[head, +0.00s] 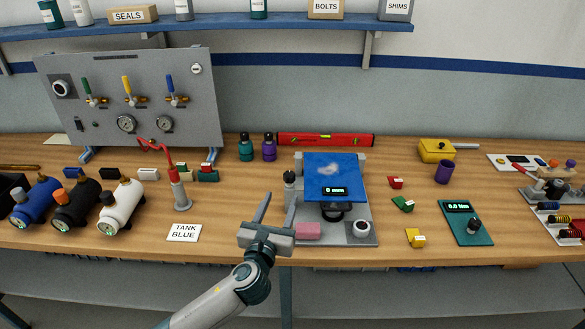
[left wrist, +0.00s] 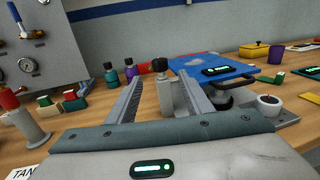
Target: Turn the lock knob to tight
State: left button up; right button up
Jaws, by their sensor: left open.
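A test fixture with a grey base (head: 345,236) and a blue seat pad (head: 345,170) stands mid-bench. At its left edge a black-topped knob (head: 290,176) sits on a short grey post. In the left wrist view this knob (left wrist: 160,65) appears between the fingers, beyond the tips, with no contact visible. No tight mark is readable. My left gripper (head: 280,197) is open and empty, just in front of the post. My right gripper is not in view.
A pink block (head: 307,230) lies at the base's front left. A TANK BLUE card (head: 184,233), a grey cylinder with a red lever (head: 180,190) and several tanks are left. Green and purple bottles (head: 268,146) stand behind. Small coloured blocks (head: 403,204) lie right.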

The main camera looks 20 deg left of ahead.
aim_at(291, 172)
pick_arm(q)
jog(key=w, duration=0.4)
jog(key=w+p, duration=0.1)
jog(key=w, duration=0.4)
jog(key=w+a+p, duration=0.1)
jog(key=w, duration=0.3)
jog(key=shift+w+a, duration=0.1)
jog(key=shift+w, duration=0.2)
jog(key=shift+w+p, duration=0.3)
jog(key=shift+w, duration=0.55)
jog(key=c, duration=1.1)
